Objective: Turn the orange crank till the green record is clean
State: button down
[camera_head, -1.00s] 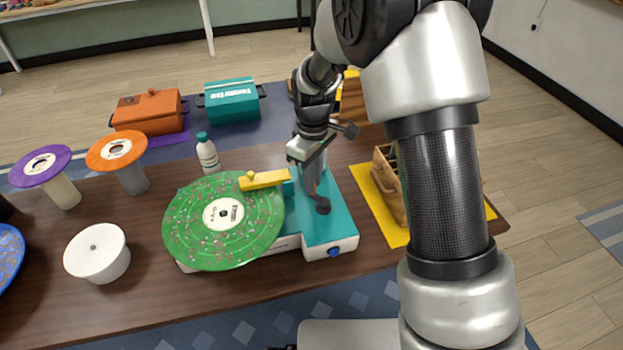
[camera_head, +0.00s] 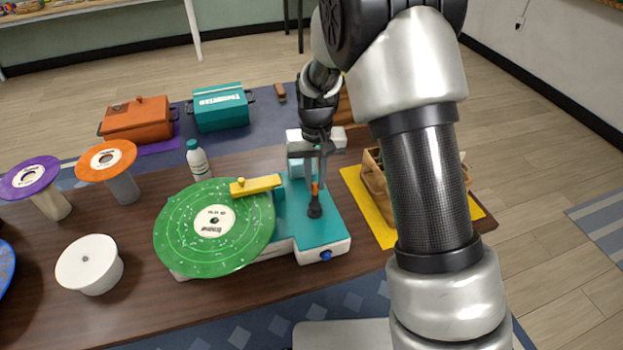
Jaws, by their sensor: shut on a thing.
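The green record (camera_head: 185,235) lies flat on the teal and white machine (camera_head: 325,232), with pale specks spread over its surface. A yellow arm (camera_head: 256,185) of the machine reaches over the record's upper right edge. The orange crank (camera_head: 315,190) shows as a small orange piece above a dark knob or base on the teal top; most of it is hidden by my gripper. My gripper (camera_head: 315,178) points down over the machine's right part, its fingers shut on the crank.
A white bottle (camera_head: 198,160) stands behind the record. An empty white stand (camera_head: 90,265) and stands with an orange record (camera_head: 106,160) and purple record (camera_head: 30,178) are at left. A wooden crate (camera_head: 373,185) on a yellow mat stands close right. Orange and teal boxes are behind.

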jog(key=shift+d+m, duration=0.4)
jog(key=shift+m, duration=0.6)
jog(key=c, duration=1.7)
grip_release()
notch_tip(320, 180, up, 18)
jog(key=shift+f+p, duration=0.25)
jog(key=shift+p, duration=0.65)
